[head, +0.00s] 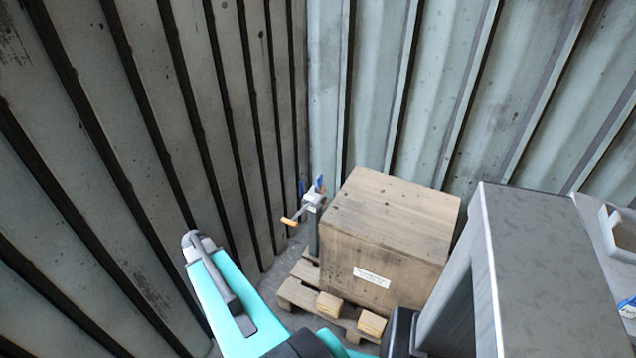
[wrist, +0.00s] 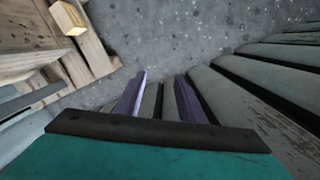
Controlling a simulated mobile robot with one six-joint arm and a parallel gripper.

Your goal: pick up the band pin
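I cannot pick out a band pin for certain in either view. A small grey clamp-like device (head: 312,198) with an orange-tipped handle (head: 290,221) and blue parts stands beside the wooden crate in the head view. My gripper (wrist: 161,80) shows in the wrist view with its two purple-grey fingers apart and nothing visible between them. It points toward bare grey floor next to the ribbed wall. In the head view my teal arm reaches up from the bottom, and I cannot make out the fingers there.
A wooden crate (head: 392,232) sits on a wooden pallet (head: 297,296), whose edge also shows in the wrist view (wrist: 92,50). A grey metal cabinet (head: 550,270) stands at right, beside a white holder (head: 612,230). Ribbed walls (head: 130,130) close in the left and back.

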